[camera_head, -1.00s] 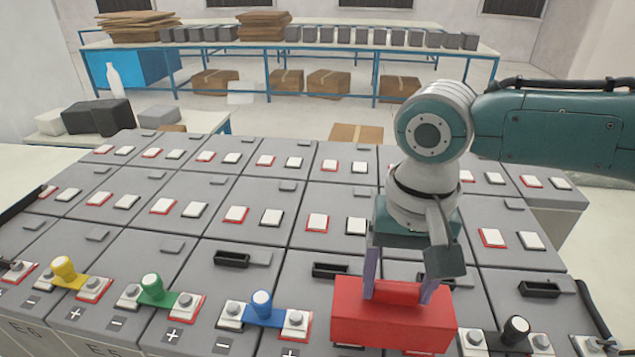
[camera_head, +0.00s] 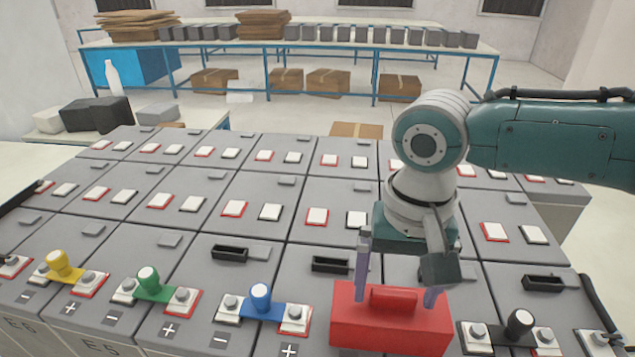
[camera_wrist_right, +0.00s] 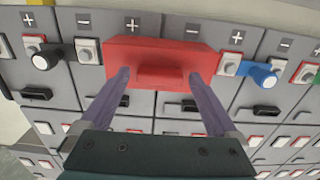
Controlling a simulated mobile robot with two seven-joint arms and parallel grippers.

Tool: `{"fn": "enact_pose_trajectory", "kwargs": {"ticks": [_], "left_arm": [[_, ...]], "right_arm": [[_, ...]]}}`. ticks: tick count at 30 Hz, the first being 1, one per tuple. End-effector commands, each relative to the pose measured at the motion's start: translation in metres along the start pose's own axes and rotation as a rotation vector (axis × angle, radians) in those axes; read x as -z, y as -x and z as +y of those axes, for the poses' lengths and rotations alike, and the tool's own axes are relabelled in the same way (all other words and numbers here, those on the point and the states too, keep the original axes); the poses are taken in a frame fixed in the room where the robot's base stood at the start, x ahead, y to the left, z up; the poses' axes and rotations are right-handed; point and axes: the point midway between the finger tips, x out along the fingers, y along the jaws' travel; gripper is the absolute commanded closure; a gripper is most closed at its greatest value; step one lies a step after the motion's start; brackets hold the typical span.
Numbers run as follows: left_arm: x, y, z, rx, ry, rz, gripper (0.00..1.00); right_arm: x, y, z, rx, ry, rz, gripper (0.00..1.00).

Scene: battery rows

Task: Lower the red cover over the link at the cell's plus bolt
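The red cover (camera_head: 390,325) with a raised handle sits over the front-row terminals, between the blue link (camera_head: 262,304) and the black-knobbed link (camera_head: 518,326). It hides whatever link and bolts lie under it. My right gripper (camera_head: 398,290) is open around the handle, one finger on each side. In the right wrist view the cover (camera_wrist_right: 160,52) lies level across two cells, with plus and minus marks beyond it, and gaps show between the handle and both fingers. Whether the cover is fully seated I cannot tell. My left gripper is not in view.
Grey cells stand in close rows with bare terminals behind. Green (camera_head: 150,284) and yellow (camera_head: 62,268) links sit at the left. A black cable (camera_head: 595,312) runs at the right edge. A blue-framed table (camera_head: 300,47) with boxes stands beyond.

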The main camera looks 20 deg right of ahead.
Motion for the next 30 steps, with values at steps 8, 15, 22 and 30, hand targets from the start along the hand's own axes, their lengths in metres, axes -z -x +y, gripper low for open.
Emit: {"fn": "enact_pose_trajectory", "kwargs": {"ticks": [8,15,22,30], "left_arm": [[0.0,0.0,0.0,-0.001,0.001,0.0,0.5],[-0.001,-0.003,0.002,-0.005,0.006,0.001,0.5],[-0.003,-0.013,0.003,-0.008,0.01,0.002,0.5],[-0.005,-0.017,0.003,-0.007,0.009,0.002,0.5]], "right_arm": [[0.0,0.001,0.0,0.0,0.0,0.0,0.0],[0.001,0.028,0.0,0.002,0.002,0.004,0.0],[0.001,0.074,-0.001,0.004,0.002,0.005,0.0],[0.0,0.099,0.0,-0.001,0.0,0.001,0.0]]}}
